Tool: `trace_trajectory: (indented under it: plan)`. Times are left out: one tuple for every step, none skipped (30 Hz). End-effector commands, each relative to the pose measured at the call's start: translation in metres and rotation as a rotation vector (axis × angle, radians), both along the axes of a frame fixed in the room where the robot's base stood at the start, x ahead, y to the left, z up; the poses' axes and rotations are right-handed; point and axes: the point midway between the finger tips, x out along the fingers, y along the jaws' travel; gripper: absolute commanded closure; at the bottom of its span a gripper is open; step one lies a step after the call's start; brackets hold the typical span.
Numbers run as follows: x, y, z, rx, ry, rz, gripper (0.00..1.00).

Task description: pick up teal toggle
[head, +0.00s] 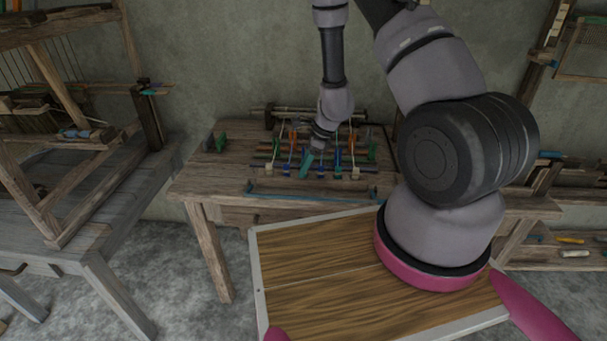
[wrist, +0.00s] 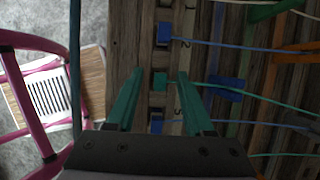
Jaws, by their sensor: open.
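The teal toggle (wrist: 160,80) is a small block in the wooden strip at the front of the loom, with a teal cord running off to its right in the wrist view. My gripper (wrist: 160,73) is open, one green finger on each side of the teal toggle, and nothing is held. Whether the fingers touch it I cannot tell. In the head view my gripper (head: 306,165) points down over the row of toggles, and I cannot make out the teal toggle there.
Cords and bars lie to the right. The wooden table (head: 205,180) has bare room at its left.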

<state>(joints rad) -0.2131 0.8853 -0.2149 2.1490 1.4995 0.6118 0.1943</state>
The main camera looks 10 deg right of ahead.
Motion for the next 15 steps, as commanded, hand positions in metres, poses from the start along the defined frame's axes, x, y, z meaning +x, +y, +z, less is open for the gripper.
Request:
trace_trajectory:
  plan:
    - [0.0005,0.0014,-0.0035,0.0,0.0,0.001,0.47]
    - [0.0009,0.0019,-0.0045,0.0,-0.001,0.002,0.47]
    - [0.0011,0.0022,-0.0052,-0.001,-0.002,0.001,0.47]
    - [0.0013,0.0023,-0.0053,-0.001,-0.002,0.001,0.47]
    - [0.0013,0.0023,-0.0053,-0.001,-0.002,0.001,0.47]
    - [0.0013,0.0023,-0.0052,-0.001,-0.002,0.001,0.47]
    - [0.0012,0.0023,-0.0051,-0.001,-0.002,0.001,0.47]
    - [0.0012,0.0023,-0.0051,-0.001,-0.002,0.001,0.47]
    - [0.0011,0.0023,-0.005,-0.001,-0.002,0.001,0.51]
    - [0.0011,0.0023,-0.005,-0.001,-0.002,0.001,0.63]
    - [0.0011,0.0023,-0.005,-0.001,-0.002,0.001,0.74]
    - [0.001,0.0023,-0.005,-0.001,-0.002,0.001,0.9]
    - [0.001,0.0023,-0.0049,-0.001,-0.002,0.001,1.0]
    - [0.001,0.0023,-0.0049,-0.001,-0.002,0.001,1.0]
    - [0.001,0.0023,-0.0049,-0.001,-0.002,0.001,1.0]
